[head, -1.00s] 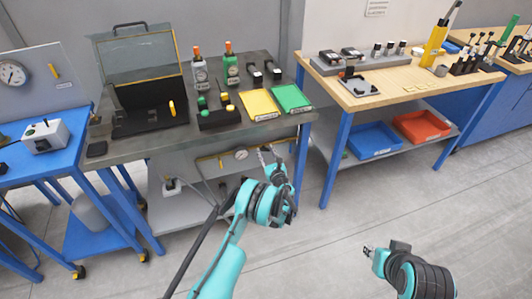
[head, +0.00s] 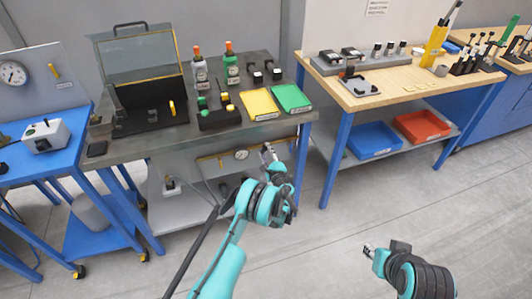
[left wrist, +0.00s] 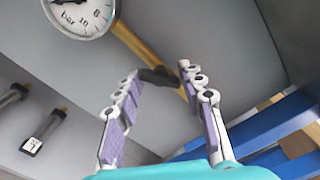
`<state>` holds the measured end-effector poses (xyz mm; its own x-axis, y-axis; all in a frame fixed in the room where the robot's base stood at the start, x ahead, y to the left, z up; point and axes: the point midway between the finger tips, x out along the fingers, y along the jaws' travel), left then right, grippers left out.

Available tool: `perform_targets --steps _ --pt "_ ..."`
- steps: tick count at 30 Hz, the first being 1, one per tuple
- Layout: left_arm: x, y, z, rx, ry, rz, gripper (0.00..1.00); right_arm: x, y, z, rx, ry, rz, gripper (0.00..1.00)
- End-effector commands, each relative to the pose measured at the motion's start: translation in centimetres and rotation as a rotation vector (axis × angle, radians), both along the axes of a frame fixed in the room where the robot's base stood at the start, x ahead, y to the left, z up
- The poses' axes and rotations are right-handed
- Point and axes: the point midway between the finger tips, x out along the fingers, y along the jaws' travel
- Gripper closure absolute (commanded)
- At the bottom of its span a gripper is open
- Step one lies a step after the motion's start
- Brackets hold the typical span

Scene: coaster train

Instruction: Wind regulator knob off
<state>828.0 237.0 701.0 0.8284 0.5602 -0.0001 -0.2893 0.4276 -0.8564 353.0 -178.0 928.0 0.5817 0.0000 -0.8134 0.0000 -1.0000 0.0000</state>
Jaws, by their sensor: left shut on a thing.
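The regulator knob is a dark piece (left wrist: 158,77) on a brass pipe (left wrist: 132,45), seen between the fingertips in the left wrist view. My left gripper (left wrist: 160,70) has its purple-padded fingers on either side of the knob and is shut on it. In the head view my left gripper (head: 268,152) is under the grey table, right of a pressure gauge (head: 241,154). The knob is too small to make out there. The gauge also shows in the left wrist view (left wrist: 80,12). My right gripper (head: 370,250) is low at right, away from everything; its jaws are unclear.
The grey table (head: 150,147) stands above my left gripper, with a blue leg (head: 301,165) close at its right. The left wrist view shows two dark fittings (left wrist: 35,143) at left. The wooden table (head: 400,88) is at right. Open floor (head: 400,200) lies around my right gripper.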

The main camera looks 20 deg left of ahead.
Motion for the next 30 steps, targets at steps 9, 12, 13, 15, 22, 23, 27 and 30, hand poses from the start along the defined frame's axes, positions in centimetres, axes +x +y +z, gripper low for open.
perform_targets --steps 9,12,13,15,22,23,27,30 --pt "0.08 -0.05 0.09 -0.247 -0.168 -0.003 0.9 0.0 0.0 0.01 0.0 0.0 0.0 0.68" --pt "0.08 -0.05 0.08 -0.325 -0.221 -0.003 0.9 0.0 0.0 0.01 0.0 0.0 0.0 0.68" --pt "0.08 -0.05 0.08 -0.349 -0.237 -0.003 0.9 0.0 0.0 0.01 0.0 0.0 0.0 0.68" --pt "0.07 -0.05 0.07 -0.405 -0.273 -0.003 0.9 0.0 0.0 0.01 0.0 0.0 0.0 0.68" --pt "0.05 -0.05 0.05 -0.586 -0.395 -0.003 0.91 0.0 0.0 0.01 0.0 0.0 0.0 0.68" --pt "0.05 -0.05 0.05 -0.609 -0.411 -0.003 0.91 0.0 0.0 0.01 0.0 0.0 0.0 0.68" --pt "0.03 -0.05 0.04 -0.72 -0.485 -0.002 0.91 0.0 0.0 0.01 0.0 0.0 0.0 0.68" --pt "0.02 -0.05 0.03 -0.797 -0.537 -0.002 0.91 0.0 0.0 0.01 0.0 0.0 0.0 0.68"
